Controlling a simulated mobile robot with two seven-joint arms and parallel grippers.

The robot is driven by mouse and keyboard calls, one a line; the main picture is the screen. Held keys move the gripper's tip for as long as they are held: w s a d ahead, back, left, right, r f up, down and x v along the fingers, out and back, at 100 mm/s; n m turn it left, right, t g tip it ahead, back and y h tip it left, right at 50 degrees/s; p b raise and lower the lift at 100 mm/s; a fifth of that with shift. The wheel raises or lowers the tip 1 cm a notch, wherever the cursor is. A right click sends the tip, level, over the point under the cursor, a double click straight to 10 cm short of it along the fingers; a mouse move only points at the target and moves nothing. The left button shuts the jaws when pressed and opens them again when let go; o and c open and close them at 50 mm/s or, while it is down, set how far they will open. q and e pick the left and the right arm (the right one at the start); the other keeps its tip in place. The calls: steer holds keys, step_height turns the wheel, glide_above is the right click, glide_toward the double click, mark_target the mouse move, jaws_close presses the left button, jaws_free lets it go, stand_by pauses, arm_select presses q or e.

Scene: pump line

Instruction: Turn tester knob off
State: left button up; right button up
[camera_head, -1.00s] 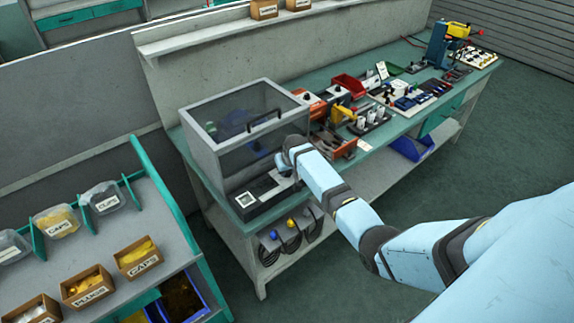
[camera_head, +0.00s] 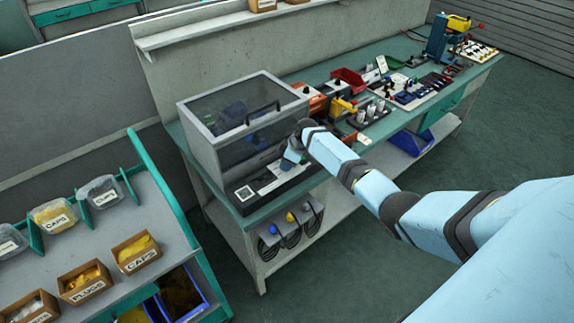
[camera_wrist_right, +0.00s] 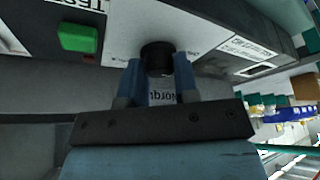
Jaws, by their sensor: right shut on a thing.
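The tester (camera_head: 245,105) is a grey box with a see-through lid and a black handle, on the left end of the teal bench. Its front panel (camera_head: 245,193) carries the controls. My right gripper (camera_head: 289,163) is at the right part of that panel, and the gripper hides the knob in the head view. In the right wrist view my right gripper (camera_wrist_right: 158,74) is shut on the black knob (camera_wrist_right: 157,52), one finger on each side. The knob's pointer cannot be made out. A green button (camera_wrist_right: 78,37) sits left of the knob. My left gripper is not in view.
Orange and yellow tools, a red bin (camera_head: 347,78) and several fixtures stand on the bench right of the tester. A sloped rack (camera_head: 185,225) with labelled bins is at the lower left. The floor (camera_head: 330,275) before the bench is clear.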

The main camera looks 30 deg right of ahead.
steer(key=shift+f+n+g+b, duration=0.1)
steer(key=shift+n+g+b, duration=0.2)
steer(key=shift+n+b, duration=0.35)
steer(key=shift+n, duration=0.25)
steer(key=o, duration=0.9)
steer(key=v, duration=1.4)
steer(key=shift+d+f+b, duration=0.1)
steer(key=shift+d+b, duration=0.15)
steer(key=shift+b, duration=0.05)
